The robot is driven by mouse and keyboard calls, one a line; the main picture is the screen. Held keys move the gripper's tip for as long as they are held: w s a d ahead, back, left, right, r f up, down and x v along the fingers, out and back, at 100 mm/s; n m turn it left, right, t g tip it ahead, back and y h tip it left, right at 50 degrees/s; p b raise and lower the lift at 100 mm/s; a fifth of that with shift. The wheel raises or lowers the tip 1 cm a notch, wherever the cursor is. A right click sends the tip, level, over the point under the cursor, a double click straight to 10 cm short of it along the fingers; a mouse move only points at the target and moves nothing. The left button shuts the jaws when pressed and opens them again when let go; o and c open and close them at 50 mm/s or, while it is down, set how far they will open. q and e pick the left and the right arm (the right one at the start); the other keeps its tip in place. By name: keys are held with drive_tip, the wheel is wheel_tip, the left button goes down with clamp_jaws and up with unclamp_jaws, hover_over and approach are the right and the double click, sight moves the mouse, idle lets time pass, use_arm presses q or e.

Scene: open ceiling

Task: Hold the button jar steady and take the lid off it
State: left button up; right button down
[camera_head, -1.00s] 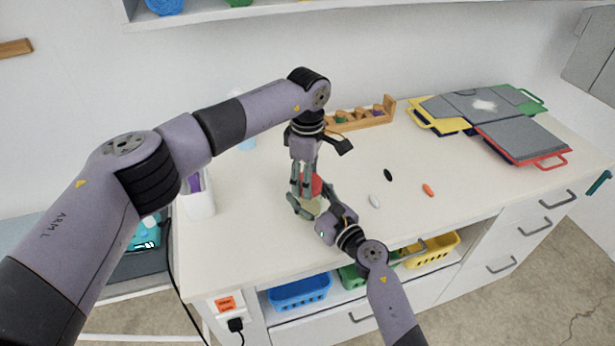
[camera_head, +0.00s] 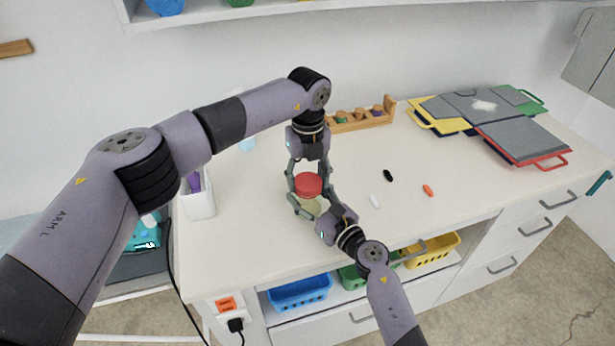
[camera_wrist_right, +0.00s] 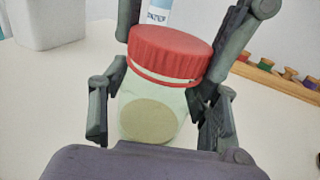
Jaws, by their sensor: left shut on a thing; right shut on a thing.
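The button jar (camera_head: 312,207) stands on the white counter, a pale see-through jar with a red ribbed lid (camera_head: 308,183). In the right wrist view the jar (camera_wrist_right: 150,112) and its lid (camera_wrist_right: 172,52) are close up. The lid is on the jar's top, with a thin pale band and red line under its edge; I cannot tell whether it is loose. My left gripper (camera_head: 308,186) comes from above and is shut on the lid, fingers on either side. My right gripper (camera_wrist_right: 157,108) is shut on the jar's body from the front.
A wooden rack (camera_head: 357,120) stands behind the jar. Black (camera_head: 388,175), white (camera_head: 375,200) and orange (camera_head: 428,190) small pieces lie to the right. Folder-like boards (camera_head: 520,138) lie at the far right. A white container (camera_head: 200,203) stands left. Counter between is clear.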

sight(308, 181)
use_arm(q)
drive_tip(key=n, duration=1.3)
drive_tip(key=shift+w, duration=0.1)
drive_tip(key=shift+r, duration=0.3)
drive_tip(key=shift+r, duration=0.85)
drive_tip(key=shift+r, duration=2)
use_arm(e)
drive_tip(key=shift+c, duration=2.4)
unclamp_jaws()
